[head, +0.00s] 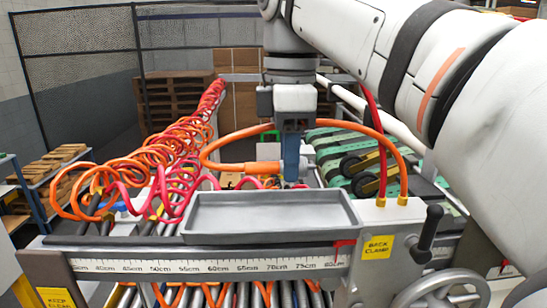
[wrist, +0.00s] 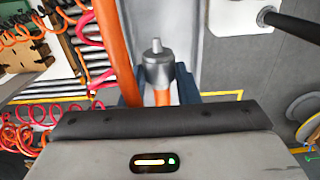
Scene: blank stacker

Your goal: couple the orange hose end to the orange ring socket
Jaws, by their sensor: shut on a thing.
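My gripper (head: 291,178) has blue fingers and is shut on the orange hose end (head: 264,168), above and behind the grey tray. In the head view the hose end lies about level, with its thick orange sleeve left of the fingers. In the wrist view its grey metal tip (wrist: 157,62) sticks out beyond the fingers (wrist: 160,97). The orange hose (head: 205,150) loops up behind my gripper and down to the right end of the bench. The hose also passes left of the tip in the wrist view (wrist: 113,45). I cannot make out the orange ring socket in either view.
The grey tray (head: 270,228) lies at the bench front, above a ruler strip (head: 200,266). Coiled orange and red hoses (head: 180,150) crowd the left. A black crank handle (head: 428,228) stands at right. Green slats with black rollers (head: 350,165) lie behind at right.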

